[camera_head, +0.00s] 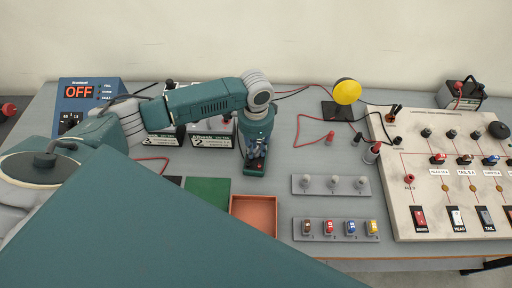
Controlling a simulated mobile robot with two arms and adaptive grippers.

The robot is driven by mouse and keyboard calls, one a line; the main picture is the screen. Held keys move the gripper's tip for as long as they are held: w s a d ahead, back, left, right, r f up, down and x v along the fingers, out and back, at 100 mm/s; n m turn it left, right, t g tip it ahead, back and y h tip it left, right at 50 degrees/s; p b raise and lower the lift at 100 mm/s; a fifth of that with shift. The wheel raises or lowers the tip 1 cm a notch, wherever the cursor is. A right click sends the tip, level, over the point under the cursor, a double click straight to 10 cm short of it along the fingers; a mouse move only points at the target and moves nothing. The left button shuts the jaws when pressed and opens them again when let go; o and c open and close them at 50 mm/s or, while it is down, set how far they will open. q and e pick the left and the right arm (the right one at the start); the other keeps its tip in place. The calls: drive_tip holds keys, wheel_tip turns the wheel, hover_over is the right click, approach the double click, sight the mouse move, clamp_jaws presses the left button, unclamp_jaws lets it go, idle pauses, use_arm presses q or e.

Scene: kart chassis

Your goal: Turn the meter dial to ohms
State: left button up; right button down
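A blue box (92,92) with a red display reading OFF stands at the back left and looks like the meter. Black knobs (68,122) sit low on its front, partly hidden behind my arm. Its dial markings are too small to read. My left gripper (256,158) points down near the middle of the table, well to the right of this box. My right gripper is out of view.
Black boxes with white labels (209,141) stand behind my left forearm. An orange tray (254,199), a grey strip with several coloured parts (336,241) and a strip with pale knobs (330,176) lie ahead. A large switch panel (412,222) fills the right. Red leads cross the table.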

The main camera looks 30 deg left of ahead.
use_arm(q)
clamp_jaws()
drive_tip(key=shift+r+m+p, duration=0.2)
drive_tip(key=shift+m+p, duration=0.4)
drive_tip(key=shift+p, duration=0.1)
drive_tip(key=shift+m, duration=0.5)
drive_tip(key=shift+f+m+p, duration=0.15)
drive_tip(key=shift+m+p, duration=0.4)
drive_tip(key=shift+m, duration=0.35)
drive_tip(key=o, duration=0.7)
unclamp_jaws()
drive_tip(key=shift+o, duration=0.8)
